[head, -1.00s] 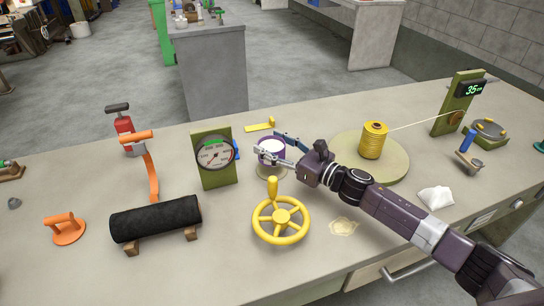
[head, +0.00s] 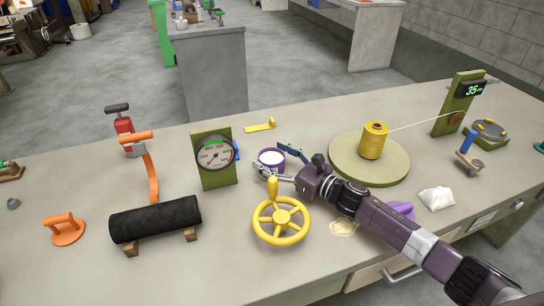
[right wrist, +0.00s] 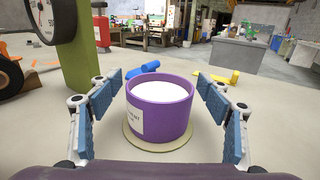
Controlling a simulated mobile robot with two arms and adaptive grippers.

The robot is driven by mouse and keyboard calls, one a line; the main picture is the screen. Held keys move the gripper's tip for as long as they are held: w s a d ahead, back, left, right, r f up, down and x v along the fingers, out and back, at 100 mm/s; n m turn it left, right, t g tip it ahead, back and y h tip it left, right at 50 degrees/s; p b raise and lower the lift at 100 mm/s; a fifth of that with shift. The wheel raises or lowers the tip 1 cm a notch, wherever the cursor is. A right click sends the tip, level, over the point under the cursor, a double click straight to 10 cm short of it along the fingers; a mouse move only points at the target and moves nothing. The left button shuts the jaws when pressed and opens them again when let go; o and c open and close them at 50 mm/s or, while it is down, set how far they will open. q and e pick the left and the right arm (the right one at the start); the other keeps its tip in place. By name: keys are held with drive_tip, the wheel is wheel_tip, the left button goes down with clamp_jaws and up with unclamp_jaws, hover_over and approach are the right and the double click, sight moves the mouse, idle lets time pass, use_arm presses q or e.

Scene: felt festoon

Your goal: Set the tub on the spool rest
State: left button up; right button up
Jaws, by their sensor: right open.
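The purple tub (head: 271,158) has white contents and a pale label. It stands upright on a pale round disc (right wrist: 133,143), which looks like the spool rest; its rim shows around the tub's foot. In the right wrist view the tub (right wrist: 160,115) is between the blue finger pads, with a gap on each side. My right gripper (head: 277,163) is open around the tub. In the head view the gripper and arm hide part of the tub's foot and the disc. My left gripper is not in view.
A gauge on a green stand (head: 214,157) is close left of the tub. A yellow handwheel (head: 281,221) is in front. A yellow twine spool (head: 373,141) sits on a round plate (head: 344,170) to the right. A purple object (head: 402,209) lies behind my arm.

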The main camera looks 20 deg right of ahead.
drive_tip(key=shift+r, duration=0.15)
drive_tip(key=b+v, duration=0.1)
drive_tip(key=v, duration=0.4)
drive_tip(key=b+v, duration=0.1)
drive_tip(key=v, duration=0.4)
drive_tip(key=shift+s+d+f, duration=0.2)
drive_tip(key=shift+s+f, duration=0.05)
drive_tip(key=shift+s, duration=0.05)
drive_tip(key=shift+s+d+r, duration=0.15)
drive_tip(key=shift+s+d, duration=0.2)
drive_tip(key=shift+s, duration=0.2)
